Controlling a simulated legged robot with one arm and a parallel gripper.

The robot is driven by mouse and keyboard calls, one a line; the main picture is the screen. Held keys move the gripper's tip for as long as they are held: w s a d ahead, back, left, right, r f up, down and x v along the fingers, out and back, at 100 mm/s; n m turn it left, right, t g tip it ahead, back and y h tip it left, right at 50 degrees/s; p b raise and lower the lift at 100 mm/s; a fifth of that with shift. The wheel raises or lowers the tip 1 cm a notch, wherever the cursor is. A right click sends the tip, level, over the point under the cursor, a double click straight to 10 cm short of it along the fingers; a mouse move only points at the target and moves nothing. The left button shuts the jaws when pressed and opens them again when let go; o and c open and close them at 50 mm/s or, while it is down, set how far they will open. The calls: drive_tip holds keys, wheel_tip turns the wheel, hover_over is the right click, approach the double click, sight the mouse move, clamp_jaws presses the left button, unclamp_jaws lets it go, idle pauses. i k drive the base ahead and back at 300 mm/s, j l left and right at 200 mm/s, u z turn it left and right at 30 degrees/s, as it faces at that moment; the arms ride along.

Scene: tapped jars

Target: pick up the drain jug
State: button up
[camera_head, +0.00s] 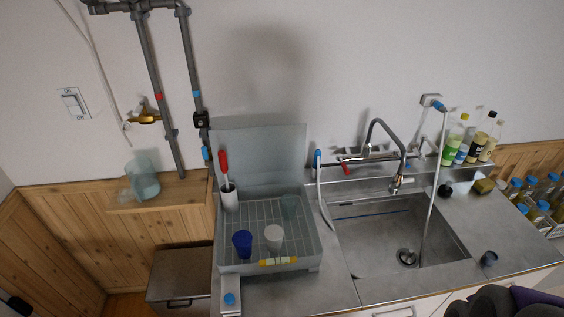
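A translucent pale blue-green jug (143,178) stands upright on a small wooden ledge (185,194) at the left, below and near a brass tap (146,117) on the wall. Its lower left side shows a paler bulge, perhaps a handle or spout. It is the only jug-like thing I can make out; no label shows. Nothing is touching it from above. I cannot see my gripper's fingers. Dark grey rounded shapes at the bottom right corner may be part of my own body, far from the jug.
Grey pipes (151,80) run down the wall just right of the jug. A dish rack (262,215) with cups and a raised back panel stands right of the ledge. A metal box (181,272) sits below. A sink (400,240) with faucet and several bottles are at the right.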

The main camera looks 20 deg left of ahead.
sight(140, 173)
drive_tip(key=u, duration=1.55)
drive_tip(key=i+j+z, duration=0.1)
drive_tip(key=j, duration=0.25)
drive_tip(key=i+j+z, duration=0.1)
drive_tip(key=j, duration=0.25)
drive_tip(key=i+j+z, duration=0.15)
drive_tip(key=j, duration=0.2)
drive_tip(key=i+j+z, duration=0.1)
drive_tip(key=j, duration=0.3)
drive_tip(key=i+j+z, duration=0.1)
drive_tip(key=j, duration=0.3)
